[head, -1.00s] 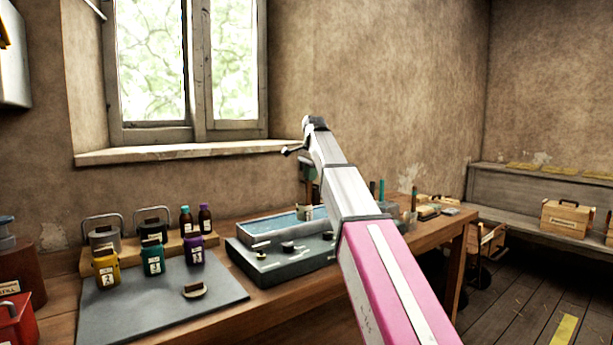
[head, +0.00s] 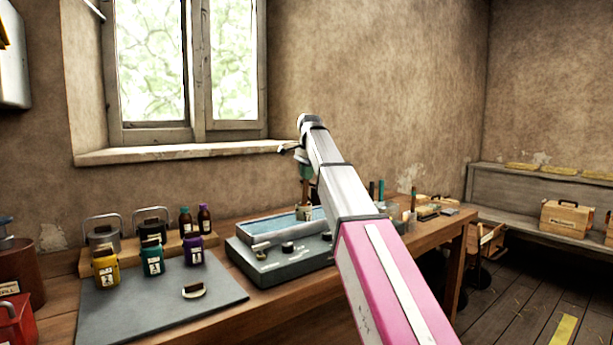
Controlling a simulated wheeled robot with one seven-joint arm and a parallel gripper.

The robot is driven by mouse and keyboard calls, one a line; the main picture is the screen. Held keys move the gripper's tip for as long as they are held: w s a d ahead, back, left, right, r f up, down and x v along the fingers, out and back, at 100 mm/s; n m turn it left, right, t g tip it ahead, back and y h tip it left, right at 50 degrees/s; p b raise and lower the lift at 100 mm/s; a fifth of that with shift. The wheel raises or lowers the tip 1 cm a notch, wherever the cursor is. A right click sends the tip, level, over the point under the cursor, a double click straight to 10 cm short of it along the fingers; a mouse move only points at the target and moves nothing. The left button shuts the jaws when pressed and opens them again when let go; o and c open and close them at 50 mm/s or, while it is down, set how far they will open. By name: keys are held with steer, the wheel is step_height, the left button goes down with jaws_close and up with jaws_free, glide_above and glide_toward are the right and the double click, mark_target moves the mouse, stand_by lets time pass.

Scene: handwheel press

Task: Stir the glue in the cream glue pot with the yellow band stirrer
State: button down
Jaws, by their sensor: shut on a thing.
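My gripper (head: 304,173) points down over the water bath (head: 262,238) on the bench, partly hidden by my arm. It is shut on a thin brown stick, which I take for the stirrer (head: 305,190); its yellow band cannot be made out. The stick's lower end goes down to a small pale pot, seemingly the cream glue pot (head: 304,213), at the back right of the bath. The stick's tip is hidden, and the glue inside cannot be seen. Whether the stick touches the pot's wall cannot be told.
A grey mat (head: 130,318) holds yellow, teal and purple jars and a small dish (head: 194,291). Lidded cans and bottles stand on a wooden riser (head: 97,263) behind. More pots and tools stand right of my arm. The window wall is close behind the bench.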

steer(key=shift+r, duration=2.45)
steer(key=shift+r, duration=2)
